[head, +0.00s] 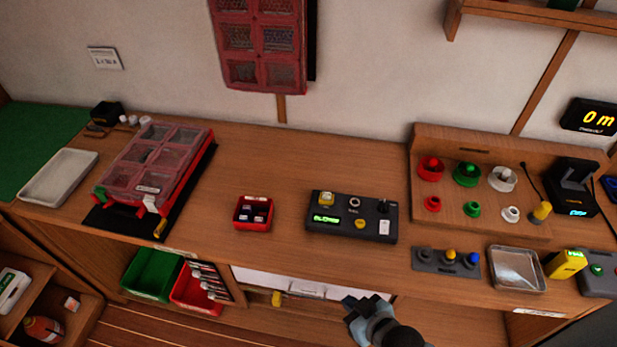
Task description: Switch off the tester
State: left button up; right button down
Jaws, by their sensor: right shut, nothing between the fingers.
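The tester (350,217) looks to be the dark box in the middle of the bench. It has a lit green display at its left, a yellow cap at the upper left, a yellow button near its middle, a black knob at the upper right and a white label. The knob's setting is too small to read. My right gripper (362,303) is shut and empty, in front of the bench edge, below the tester in the picture and apart from it. My left gripper is not in view.
A small red tray (254,226) stands left of the tester. Further left is a red compartment case (153,167). To the right are a wooden board (480,203) with coloured pieces, a grey strip (446,262) with knobs and a metal tray (517,268). Bench wood around the tester is clear.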

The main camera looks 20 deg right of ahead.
aim_at(384, 228)
jog(key=z, duration=1)
